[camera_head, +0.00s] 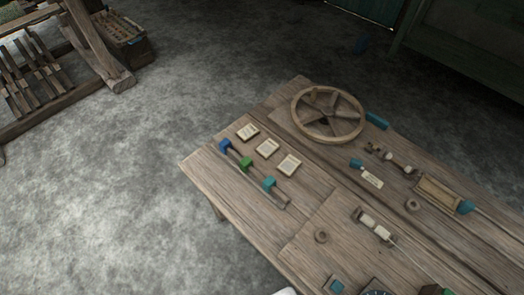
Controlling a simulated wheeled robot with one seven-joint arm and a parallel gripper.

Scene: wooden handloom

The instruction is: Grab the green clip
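A small green clip (245,163) sits on a thin dark rail (258,180) near the left end of a wooden table. A blue clip (224,145) is at the rail's far left end. A teal clip (269,183) is farther down the rail, to the right. The green clip is between these two. My gripper is not in view. A small pale shape shows at the bottom edge; I cannot tell what it is.
Pale cards (267,148) lie just behind the rail. Other handles and small parts crowd the table's right side (463,228). Grey floor (120,200) is open at left; a slatted wooden frame (38,75) stands at upper left.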

